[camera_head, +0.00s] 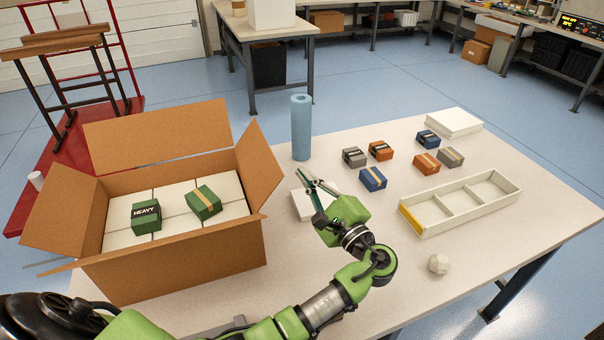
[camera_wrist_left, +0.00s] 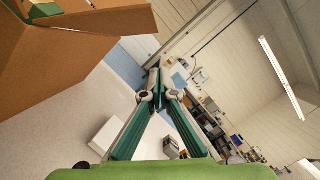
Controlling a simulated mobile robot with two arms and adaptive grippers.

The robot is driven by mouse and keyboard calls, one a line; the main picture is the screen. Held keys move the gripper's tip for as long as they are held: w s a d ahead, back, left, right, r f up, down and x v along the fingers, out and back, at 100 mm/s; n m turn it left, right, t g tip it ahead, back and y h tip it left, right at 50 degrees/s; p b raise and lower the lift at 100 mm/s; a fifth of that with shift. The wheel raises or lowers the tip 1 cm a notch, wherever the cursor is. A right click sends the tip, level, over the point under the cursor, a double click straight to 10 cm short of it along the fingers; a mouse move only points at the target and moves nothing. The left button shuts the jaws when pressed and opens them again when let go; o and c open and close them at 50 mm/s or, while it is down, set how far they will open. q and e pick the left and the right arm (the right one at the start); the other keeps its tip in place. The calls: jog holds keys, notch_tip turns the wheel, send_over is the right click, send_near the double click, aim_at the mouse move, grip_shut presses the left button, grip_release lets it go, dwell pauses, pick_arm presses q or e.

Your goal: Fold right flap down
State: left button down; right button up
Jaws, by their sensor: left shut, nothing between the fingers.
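An open cardboard box (camera_head: 180,270) stands at the left of the table. Its right flap (camera_head: 259,165) stands up and leans outward to the right. The back flap (camera_head: 158,135) is raised and the left flap (camera_head: 65,212) slants outward. Two green boxes, one marked HEAVY (camera_head: 146,217) and one with a tan band (camera_head: 203,202), sit on white blocks inside. My left gripper (camera_head: 314,186) is shut and empty, to the right of the right flap and apart from it. In the left wrist view the gripper (camera_wrist_left: 158,78) is closed, with cardboard (camera_wrist_left: 60,65) at upper left. My right gripper is not in view.
A blue cylinder (camera_head: 301,128) stands behind my gripper, and a white block (camera_head: 303,205) lies beside it. Several small boxes (camera_head: 372,179), a white divided tray (camera_head: 462,205) and a pale faceted ball (camera_head: 438,264) are to the right. The front right of the table is mostly clear.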

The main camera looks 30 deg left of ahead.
aim_at(255, 160)
pick_arm(q)
jog(key=w+a+r+p, duration=0.1)
jog(key=a+r+p, duration=0.2)
jog(key=a, duration=0.5)
jog(key=shift+a+p, duration=0.15)
jog(key=shift+p, duration=0.45)
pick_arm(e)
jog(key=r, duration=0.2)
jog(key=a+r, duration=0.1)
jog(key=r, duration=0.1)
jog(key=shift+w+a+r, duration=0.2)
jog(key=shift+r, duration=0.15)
pick_arm(q)
jog(key=shift+r, duration=0.1)
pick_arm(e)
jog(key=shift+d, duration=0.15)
